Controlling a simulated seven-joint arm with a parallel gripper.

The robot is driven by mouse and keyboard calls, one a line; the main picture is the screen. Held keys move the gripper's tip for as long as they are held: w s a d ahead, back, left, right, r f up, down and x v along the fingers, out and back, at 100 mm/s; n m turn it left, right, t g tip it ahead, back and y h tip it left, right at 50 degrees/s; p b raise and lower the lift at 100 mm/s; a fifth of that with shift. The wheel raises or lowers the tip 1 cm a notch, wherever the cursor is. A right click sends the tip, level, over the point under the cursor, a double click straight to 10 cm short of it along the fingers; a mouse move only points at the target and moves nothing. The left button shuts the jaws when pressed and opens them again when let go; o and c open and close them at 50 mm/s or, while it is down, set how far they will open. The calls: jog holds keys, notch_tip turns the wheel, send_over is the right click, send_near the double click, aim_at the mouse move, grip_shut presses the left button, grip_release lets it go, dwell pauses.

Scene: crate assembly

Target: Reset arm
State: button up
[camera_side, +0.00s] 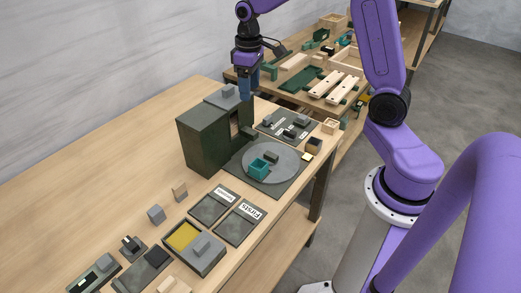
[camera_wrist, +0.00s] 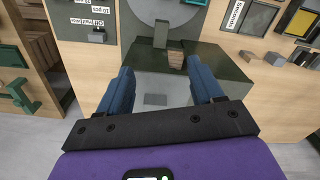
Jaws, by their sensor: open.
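My gripper (camera_side: 250,84) is at the end of the purple arm, raised near the right side of the dark green machine box (camera_side: 203,139). In the wrist view the two blue fingers of my gripper (camera_wrist: 156,88) are spread apart with nothing held between them. Beyond the fingers the wrist view shows the dark green box (camera_wrist: 220,62) and a grey round plate (camera_wrist: 188,14). In the side view, the round plate (camera_side: 285,168) lies on a dark base, with a teal block (camera_side: 258,168) and a small dark block (camera_side: 271,156) on it.
The wooden table (camera_side: 100,190) holds a tray with a yellow compartment (camera_side: 190,252), two labelled dark plates (camera_side: 240,221), small grey blocks (camera_side: 156,214) and a labelled panel (camera_side: 285,128). A second table (camera_side: 312,70) with wooden and green parts stands behind. The table's left part is clear.

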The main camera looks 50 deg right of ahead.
jog(key=s+a+r+n, duration=0.2)
jog(key=s+a+n, duration=0.2)
jog(key=s+a, duration=0.85)
jog(key=s+d+n, duration=0.2)
jog(key=s+n, duration=0.3)
jog(key=s, duration=1.1)
jog(key=shift+s+f, duration=0.3)
jog(key=shift+f, duration=0.1)
jog(key=shift+c, duration=0.3)
